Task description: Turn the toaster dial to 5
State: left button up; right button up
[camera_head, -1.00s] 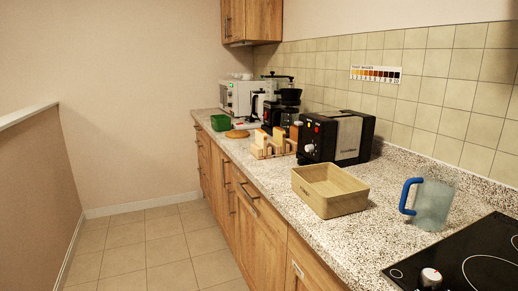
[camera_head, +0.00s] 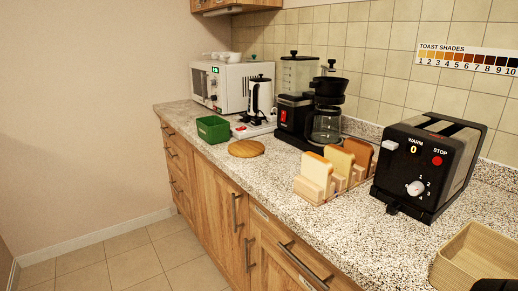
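The toaster (camera_head: 455,165) is black with a silver top and stands on the counter at the right. Its front carries a white round dial (camera_head: 415,188) low down, with small numbers along its right side; I make out 1, 2 and 4. Which number the dial points at is too small to tell. Above it are the word WARM with a yellow 0 and a red STOP button (camera_head: 437,160). A light lever (camera_head: 391,145) sticks out at the upper left of the front.
Bread slices in a wooden rack (camera_head: 335,178) stand left of the toaster. A wooden box (camera_head: 480,250) is at its front right. A coffee maker (camera_head: 325,110), microwave (camera_head: 230,85), green bin (camera_head: 212,128) and round board (camera_head: 246,148) are farther back. A toast shades chart (camera_head: 468,60) hangs above.

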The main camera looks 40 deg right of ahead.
aim_at(415, 189)
jog(key=i, duration=2.9)
jog(key=z, duration=4.9)
jog(key=i, duration=0.55)
jog(key=u, duration=0.05)
